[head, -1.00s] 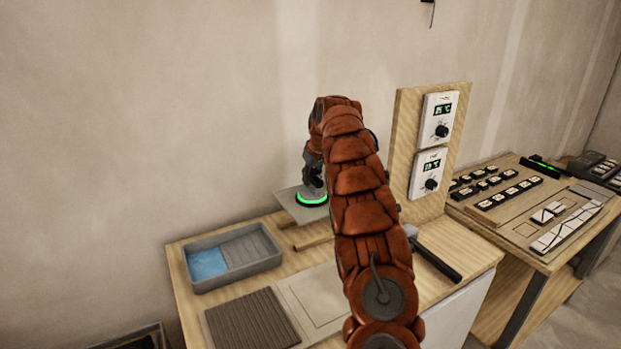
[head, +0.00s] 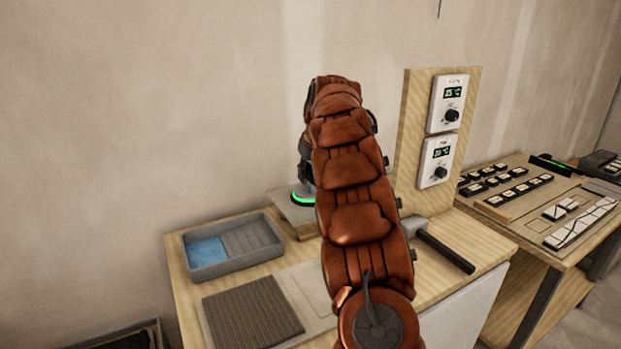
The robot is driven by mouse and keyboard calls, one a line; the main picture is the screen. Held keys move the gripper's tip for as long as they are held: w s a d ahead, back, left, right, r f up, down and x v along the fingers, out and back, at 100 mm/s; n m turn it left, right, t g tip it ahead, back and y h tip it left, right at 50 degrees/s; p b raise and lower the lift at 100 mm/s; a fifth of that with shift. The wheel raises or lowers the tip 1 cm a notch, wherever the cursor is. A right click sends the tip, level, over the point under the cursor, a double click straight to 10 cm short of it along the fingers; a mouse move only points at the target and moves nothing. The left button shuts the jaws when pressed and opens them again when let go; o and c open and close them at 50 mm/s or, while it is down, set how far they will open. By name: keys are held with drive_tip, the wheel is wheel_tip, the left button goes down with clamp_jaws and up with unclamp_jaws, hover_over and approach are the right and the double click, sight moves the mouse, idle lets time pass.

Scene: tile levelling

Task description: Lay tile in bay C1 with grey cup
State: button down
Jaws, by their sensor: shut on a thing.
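My gripper (head: 306,174) is mostly hidden behind my own arm. It is shut on a dark suction cup (head: 301,199) with a glowing green ring. The cup sits on top of a flat grey tile (head: 284,202), at the back of the bench near the wall. The tile is over light wooden supports (head: 305,230); I cannot tell whether it touches them. A ribbed grey bed (head: 252,313) lies at the front left of the bench. A pale outlined panel (head: 312,290) lies beside it, partly covered by my arm. I cannot read which bay is C1.
A grey tray (head: 216,270) with blue and ribbed parts stands at the left. A mallet (head: 445,250) lies right of my arm. A wooden board (head: 412,130) with two thermostats (head: 449,103) stands upright behind. A second table (head: 520,235) with small parts is at the right.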

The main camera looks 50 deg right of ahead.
drive_tip(key=shift+s+a+f+b, duration=0.1)
drive_tip(key=shift+s+a+b, duration=0.2)
drive_tip(key=shift+a+b, duration=0.4)
drive_tip(key=shift+s+a+b, duration=0.3)
drive_tip(key=shift+a+b, duration=0.15)
drive_tip(key=shift+a, duration=0.4)
drive_tip(key=shift+s+a+b, duration=0.35)
drive_tip(key=shift+a+b, duration=0.2)
drive_tip(key=shift+a, duration=0.15)
drive_tip(key=shift+s+a+b, duration=0.25)
drive_tip(key=shift+a+b, duration=0.15)
drive_tip(key=shift+a, duration=0.35)
drive_tip(key=s+a+b, duration=0.3)
drive_tip(key=s+a, duration=0.2)
drive_tip(key=a, duration=0.8)
drive_tip(key=s+a+b, duration=0.4)
drive_tip(key=s+a, duration=0.2)
drive_tip(key=a, duration=0.7)
drive_tip(key=shift+a+r, duration=0.2)
drive_tip(key=shift+a, duration=0.1)
wheel_tip(320, 180, down, 8)
drive_tip(key=b, duration=0.4)
idle(1.3)
